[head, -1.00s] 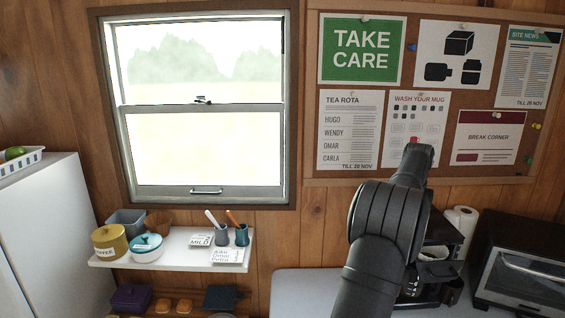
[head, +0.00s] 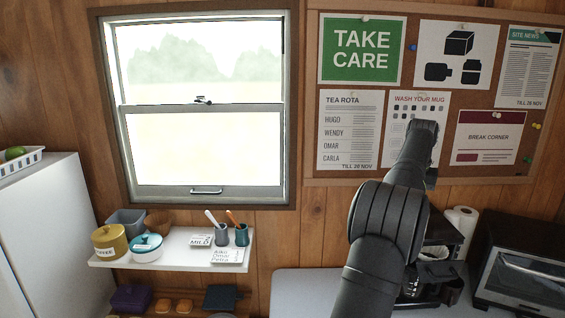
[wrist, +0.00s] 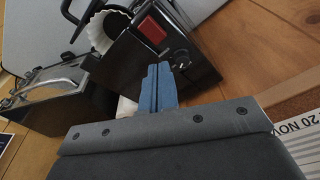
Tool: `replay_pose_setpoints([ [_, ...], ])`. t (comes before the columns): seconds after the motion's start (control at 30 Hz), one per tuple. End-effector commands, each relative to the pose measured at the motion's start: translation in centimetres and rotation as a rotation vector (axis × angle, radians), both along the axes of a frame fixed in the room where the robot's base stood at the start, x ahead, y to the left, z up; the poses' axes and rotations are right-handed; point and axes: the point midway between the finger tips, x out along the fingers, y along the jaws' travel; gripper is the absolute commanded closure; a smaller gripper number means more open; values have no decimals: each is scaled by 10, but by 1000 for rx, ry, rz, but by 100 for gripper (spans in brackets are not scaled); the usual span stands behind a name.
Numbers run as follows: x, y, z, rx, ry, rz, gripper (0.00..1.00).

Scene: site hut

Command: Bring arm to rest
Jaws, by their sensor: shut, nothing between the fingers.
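My arm rises in front of the wall at the right of the head view, and its upper end overlaps the lower part of the notice board (head: 450,188). The gripper itself cannot be made out in the head view. In the wrist view my gripper (wrist: 157,68) shows as two blue-grey fingers pressed together, with nothing between them. Behind the fingertips is the black coffee machine (wrist: 130,65) with a red switch and a white filter. I cannot tell how far the fingers are from it.
The coffee machine, a paper roll (head: 461,222) and a dark oven (head: 525,265) stand on the counter (head: 300,290) at right. A shelf (head: 175,258) with pots and cups is under the window (head: 200,110). A white fridge (head: 45,240) stands at left.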

Motion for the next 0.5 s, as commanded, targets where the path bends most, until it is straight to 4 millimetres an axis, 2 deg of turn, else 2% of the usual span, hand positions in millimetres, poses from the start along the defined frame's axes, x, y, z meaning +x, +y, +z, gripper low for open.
replay_pose_setpoints([
  [0.4, -1, 0, -71, 2, 3, 0, 100],
  [0.5, 0, 0, -50, -2, -3, 0, 100],
])
